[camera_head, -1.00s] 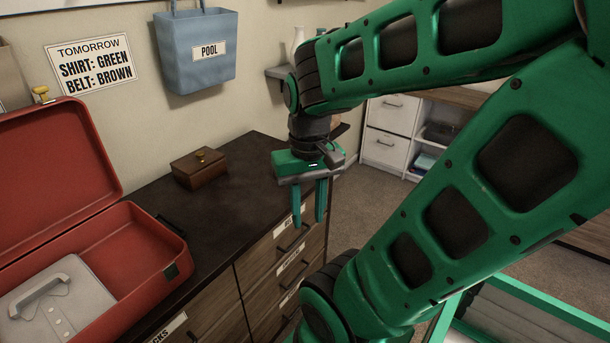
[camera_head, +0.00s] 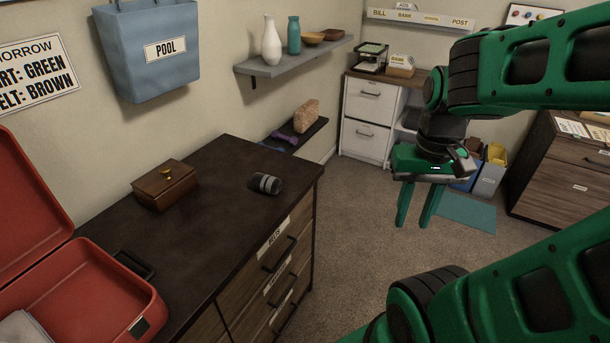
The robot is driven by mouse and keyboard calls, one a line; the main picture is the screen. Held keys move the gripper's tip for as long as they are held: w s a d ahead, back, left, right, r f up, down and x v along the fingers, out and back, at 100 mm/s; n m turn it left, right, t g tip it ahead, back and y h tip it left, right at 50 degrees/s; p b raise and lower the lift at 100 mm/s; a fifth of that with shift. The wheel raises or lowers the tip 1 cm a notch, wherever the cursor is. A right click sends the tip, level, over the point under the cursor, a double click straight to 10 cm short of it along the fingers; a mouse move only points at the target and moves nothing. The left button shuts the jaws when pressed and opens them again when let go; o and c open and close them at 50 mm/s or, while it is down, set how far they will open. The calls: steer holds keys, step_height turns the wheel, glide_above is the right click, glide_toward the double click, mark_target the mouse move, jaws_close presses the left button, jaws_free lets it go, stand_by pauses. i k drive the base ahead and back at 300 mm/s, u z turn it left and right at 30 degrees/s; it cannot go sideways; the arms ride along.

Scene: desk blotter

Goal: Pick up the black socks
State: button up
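A small dark rolled bundle with grey bands (camera_head: 265,184) lies on its side on the dark dresser top (camera_head: 215,225), near its right part. It looks like rolled socks, but I cannot tell for sure. My gripper (camera_head: 413,220) hangs in the air to the right of the dresser, fingers pointing down. Its two green fingers are apart with nothing between them. It is clear of the bundle.
A brown wooden box with a gold knob (camera_head: 165,185) stands left of the bundle. An open red case (camera_head: 115,295) is at the front left. The dresser's drawers (camera_head: 275,265) are closed. A wall shelf (camera_head: 295,60) holds vases and bowls. Carpet lies right of the dresser.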

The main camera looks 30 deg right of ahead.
mark_target(271, 185)
steer(key=z, duration=1)
steer(key=k, duration=0.7)
steer(key=u, duration=0.8)
steer(key=i, duration=1)
